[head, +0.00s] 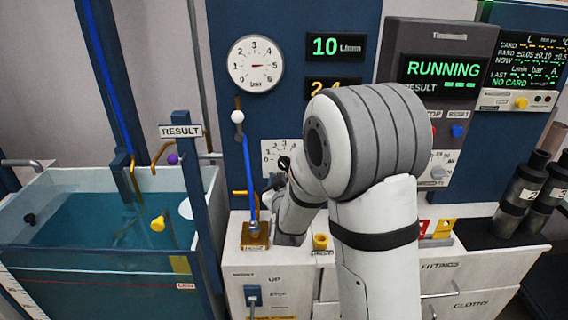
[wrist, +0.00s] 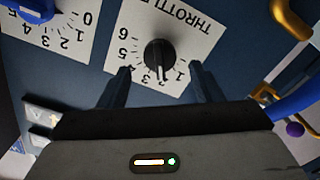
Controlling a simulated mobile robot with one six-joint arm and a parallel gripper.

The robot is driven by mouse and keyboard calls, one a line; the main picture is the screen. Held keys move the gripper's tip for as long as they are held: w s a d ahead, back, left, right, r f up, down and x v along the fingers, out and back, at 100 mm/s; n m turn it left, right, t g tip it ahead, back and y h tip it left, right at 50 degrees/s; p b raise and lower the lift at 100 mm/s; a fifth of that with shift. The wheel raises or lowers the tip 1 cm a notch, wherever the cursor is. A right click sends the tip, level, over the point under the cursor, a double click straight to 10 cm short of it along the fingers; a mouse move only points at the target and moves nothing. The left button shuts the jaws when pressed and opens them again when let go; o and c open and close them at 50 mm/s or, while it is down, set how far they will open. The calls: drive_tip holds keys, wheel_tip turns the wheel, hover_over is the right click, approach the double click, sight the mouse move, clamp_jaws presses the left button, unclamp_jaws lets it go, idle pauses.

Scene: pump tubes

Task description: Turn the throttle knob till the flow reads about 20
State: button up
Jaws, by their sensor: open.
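The black throttle knob (wrist: 160,55) sits on a white numbered plate (wrist: 196,38) lettered "THROTTL…", upside down in the wrist view. The knob also shows in the head view (head: 284,163), beside my wrist. My gripper (wrist: 160,68) is open, with one finger on each side of the knob and the tips near its lower edge. I cannot tell whether they touch it. The green flow display (head: 325,46) reads 10 L/min. My arm hides part of the plate in the head view.
A round gauge (head: 255,65) hangs above the plate. A panel (head: 443,69) reads RUNNING. Another dial with a blue knob (wrist: 32,8) is at upper left in the wrist view.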

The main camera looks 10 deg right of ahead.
sight(284, 167)
drive_tip(key=shift+w+d+p, duration=0.15)
drive_tip(key=shift+w+p, duration=0.05)
drive_tip(key=shift+w, duration=0.95)
drive_tip(key=shift+w+d+p, duration=0.15)
drive_tip(key=shift+w+p, duration=0.05)
drive_tip(key=shift+w, duration=0.95)
drive_tip(key=shift+c, duration=0.3)
drive_tip(key=c, duration=0.9)
